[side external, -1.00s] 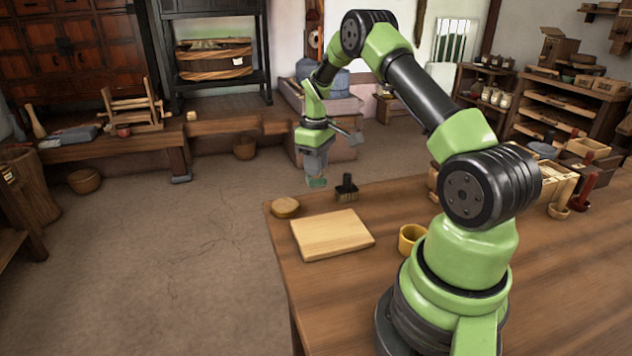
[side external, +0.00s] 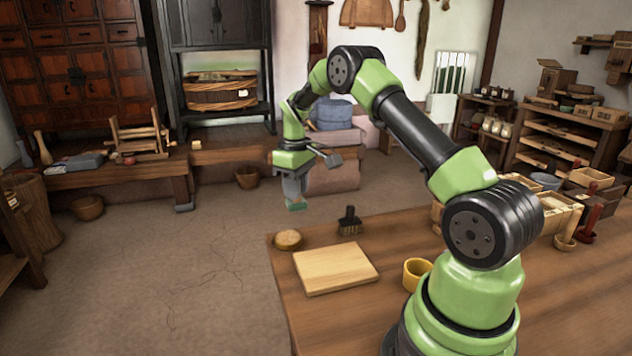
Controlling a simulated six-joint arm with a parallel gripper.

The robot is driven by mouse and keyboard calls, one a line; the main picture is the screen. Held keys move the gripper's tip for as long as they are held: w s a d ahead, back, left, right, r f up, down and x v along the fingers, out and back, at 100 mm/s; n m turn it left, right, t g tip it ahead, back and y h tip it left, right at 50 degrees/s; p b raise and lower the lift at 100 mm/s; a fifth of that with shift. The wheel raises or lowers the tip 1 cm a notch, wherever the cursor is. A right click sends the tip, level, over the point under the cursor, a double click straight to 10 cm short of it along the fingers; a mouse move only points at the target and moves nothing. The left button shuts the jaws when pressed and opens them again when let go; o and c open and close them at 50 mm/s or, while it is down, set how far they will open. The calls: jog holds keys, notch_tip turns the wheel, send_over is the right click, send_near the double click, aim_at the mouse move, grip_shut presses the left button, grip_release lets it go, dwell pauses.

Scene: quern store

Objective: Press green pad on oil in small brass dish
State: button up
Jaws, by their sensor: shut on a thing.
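My gripper (side external: 296,198) is shut on the green pad (side external: 297,206), a small green block at its lower end. It hangs in the air above and slightly right of a small round brownish dish (side external: 288,240) at the table's far left corner. A gap shows between pad and dish in the picture; their distance in depth is hard to judge. The dish looks yellowish-brown on top. I cannot tell whether it is brass or whether oil lies in it.
A dark brush (side external: 349,220) stands right of the dish. A pale wooden board (side external: 335,269) lies in front, with a yellow cup (side external: 416,272) to its right. Boxes (side external: 562,213) stand farther right on the wooden table (side external: 345,323). The table's left edge is near the dish.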

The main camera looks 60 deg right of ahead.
jog(key=shift+w+a+f, duration=0.25)
jog(key=shift+a+f, duration=0.05)
jog(key=shift+f, duration=0.75)
jog(key=shift+w+a+f, duration=0.3)
jog(key=shift+a+f, duration=0.05)
jog(key=shift+f, duration=0.75)
jog(key=shift+w+a+f, duration=0.25)
jog(key=shift+a+f, duration=0.05)
jog(key=shift+f, duration=0.75)
jog(key=shift+f, duration=0.6)
jog(key=shift+r, duration=0.1)
notch_tip(320, 180, up, 7)
dwell(0.7)
